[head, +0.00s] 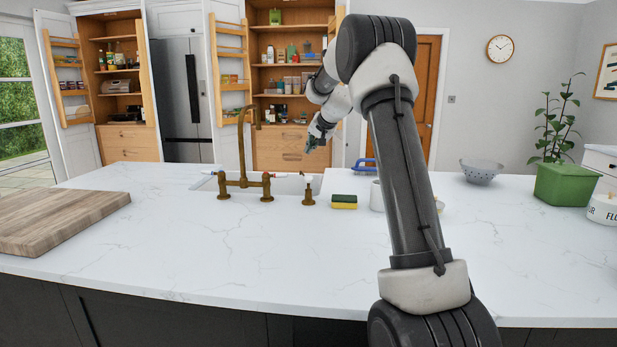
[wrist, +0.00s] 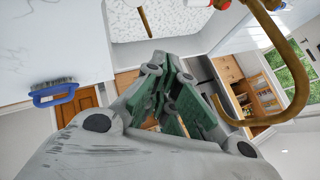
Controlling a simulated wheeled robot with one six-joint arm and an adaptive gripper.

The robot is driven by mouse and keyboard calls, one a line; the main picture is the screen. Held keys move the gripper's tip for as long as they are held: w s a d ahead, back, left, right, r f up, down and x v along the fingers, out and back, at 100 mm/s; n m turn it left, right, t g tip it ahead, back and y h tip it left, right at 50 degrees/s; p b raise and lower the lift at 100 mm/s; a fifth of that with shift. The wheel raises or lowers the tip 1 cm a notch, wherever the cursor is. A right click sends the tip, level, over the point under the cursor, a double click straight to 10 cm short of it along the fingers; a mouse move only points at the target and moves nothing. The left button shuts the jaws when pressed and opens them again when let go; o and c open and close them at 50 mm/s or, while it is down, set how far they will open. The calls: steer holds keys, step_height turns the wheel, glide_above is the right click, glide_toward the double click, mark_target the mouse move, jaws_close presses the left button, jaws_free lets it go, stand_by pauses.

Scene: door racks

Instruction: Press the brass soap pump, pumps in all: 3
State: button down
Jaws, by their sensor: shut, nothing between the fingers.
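The brass soap pump (head: 308,190) stands upright on the white counter in the head view, right of the brass tap (head: 242,165) and at the near edge of the sink (head: 285,184). My gripper (head: 310,149) is shut and empty. In the head view it appears above the pump, with a clear gap between them; the depth between them is hard to judge. In the wrist view my gripper's green-padded fingers (wrist: 168,75) are together. A small brass piece (wrist: 144,20) shows at the top there; I cannot tell whether it is the pump.
A yellow and green sponge (head: 344,202) and a white cup (head: 376,196) stand right of the pump. A blue brush (wrist: 54,92) lies on the counter. The tap's tall curved spout (wrist: 292,90) rises close by. A wooden board (head: 60,218) lies left; the front counter is clear.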

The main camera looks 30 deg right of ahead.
steer(key=shift+f, duration=3.25)
steer(key=shift+f, duration=0.1)
steer(key=shift+f, duration=0.3)
steer(key=shift+f, duration=0.95)
steer(key=shift+r, duration=1.3)
steer(key=shift+r, duration=2.55)
